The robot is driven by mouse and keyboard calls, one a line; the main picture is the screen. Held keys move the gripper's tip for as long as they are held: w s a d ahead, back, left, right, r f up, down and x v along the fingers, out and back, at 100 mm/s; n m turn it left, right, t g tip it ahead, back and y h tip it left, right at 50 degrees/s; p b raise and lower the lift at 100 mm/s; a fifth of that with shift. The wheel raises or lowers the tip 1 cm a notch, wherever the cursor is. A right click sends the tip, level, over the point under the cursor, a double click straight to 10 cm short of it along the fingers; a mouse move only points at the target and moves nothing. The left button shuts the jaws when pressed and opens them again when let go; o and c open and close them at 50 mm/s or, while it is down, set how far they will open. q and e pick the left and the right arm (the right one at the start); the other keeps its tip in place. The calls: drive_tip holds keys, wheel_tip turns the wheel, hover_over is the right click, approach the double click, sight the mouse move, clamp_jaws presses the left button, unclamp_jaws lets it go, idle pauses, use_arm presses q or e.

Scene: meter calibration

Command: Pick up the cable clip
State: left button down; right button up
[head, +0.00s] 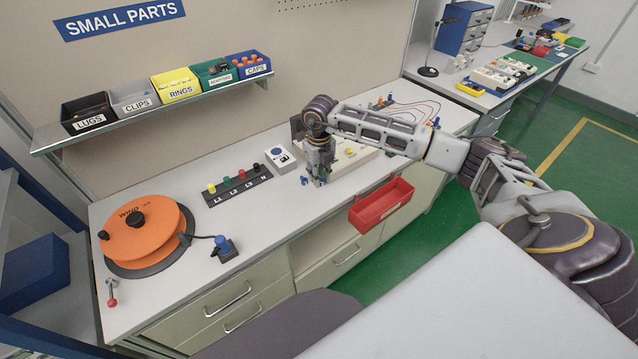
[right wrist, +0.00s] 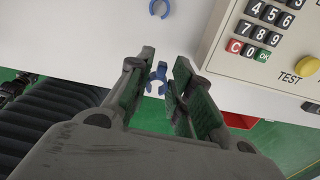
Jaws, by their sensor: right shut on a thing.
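My right gripper (head: 318,182) points down at the bench top, left of the meter tester. In the right wrist view its two fingers (right wrist: 160,90) are closed in on a small blue cable clip (right wrist: 157,76), which shows between the fingertips. The clip has an open, forked end. A second blue clip (right wrist: 158,7) lies loose on the white bench beyond the fingertips. In the head view a small blue clip (head: 304,180) shows just left of the fingertips. The held clip is mostly hidden by the fingers there. My left gripper is not in view.
The tester (right wrist: 262,35) with its keypad stands close right of the gripper. A red bin (head: 382,207) hangs at the bench's front edge. A terminal strip (head: 238,187), an orange reel (head: 143,232) and a shelf of parts bins (head: 130,100) are to the left.

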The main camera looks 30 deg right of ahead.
drive_tip(key=shift+r, duration=2.5)
